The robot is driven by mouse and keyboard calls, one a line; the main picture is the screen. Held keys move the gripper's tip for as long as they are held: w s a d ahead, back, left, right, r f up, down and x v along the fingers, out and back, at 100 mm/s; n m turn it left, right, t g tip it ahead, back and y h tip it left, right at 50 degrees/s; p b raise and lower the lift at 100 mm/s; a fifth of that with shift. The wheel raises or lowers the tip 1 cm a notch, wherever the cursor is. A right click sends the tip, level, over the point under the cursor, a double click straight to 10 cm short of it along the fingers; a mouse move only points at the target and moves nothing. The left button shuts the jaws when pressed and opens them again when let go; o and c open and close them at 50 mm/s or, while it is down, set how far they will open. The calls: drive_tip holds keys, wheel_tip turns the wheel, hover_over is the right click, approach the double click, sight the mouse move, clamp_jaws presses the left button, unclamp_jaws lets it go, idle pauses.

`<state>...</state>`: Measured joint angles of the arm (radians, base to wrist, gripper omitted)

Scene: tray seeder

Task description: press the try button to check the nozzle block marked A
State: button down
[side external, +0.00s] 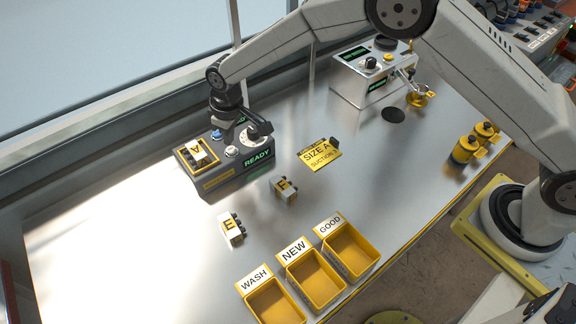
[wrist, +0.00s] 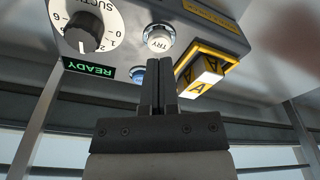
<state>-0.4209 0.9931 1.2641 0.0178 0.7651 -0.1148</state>
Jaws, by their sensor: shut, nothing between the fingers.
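The nozzle block marked A (side external: 197,154) sits in the yellow-edged seat at the left end of the dark tester (side external: 222,183). The block also shows in the wrist view (wrist: 199,84). The round white TRY button (wrist: 159,39) is between block A and the suction dial (wrist: 88,28); it shows in the side view too (side external: 231,151). The green display (wrist: 89,68) reads READY. My gripper (wrist: 158,62) is shut and empty, its fingertips close to the TRY button. I cannot tell whether they touch it. In the side view my gripper (side external: 259,130) is over the tester.
Blocks E (side external: 231,228) and F (side external: 284,190) lie on the metal table. WASH (side external: 272,299), NEW (side external: 315,280) and GOOD (side external: 351,251) bins stand at the front edge. A yellow SIZE A sign (side external: 319,154) is right of the tester. A white machine (side external: 365,80) stands at the back.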

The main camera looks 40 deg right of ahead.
sight(236, 148)
drive_tip(key=shift+f, duration=1.25)
idle(0.8)
drive_tip(key=shift+r, duration=0.15)
wheel_tip(236, 148, up, 8)
idle(1.3)
drive_tip(key=s+d+r+m, duration=0.2)
drive_tip(key=s+d, duration=0.3)
drive_tip(key=d, duration=0.3)
drive_tip(key=s+d+r+m, duration=0.1)
drive_tip(key=s+d+r, duration=0.1)
drive_tip(key=s+d, duration=0.45)
drive_tip(key=s+d+m+t, duration=0.1)
drive_tip(key=s+d+m, duration=0.2)
drive_tip(key=s+d, duration=0.6)
drive_tip(key=s, duration=0.4)
drive_tip(key=shift+s+d+f+h, duration=0.15)
drive_tip(key=shift+s+d+h, duration=0.15)
drive_tip(key=shift+s, duration=0.1)
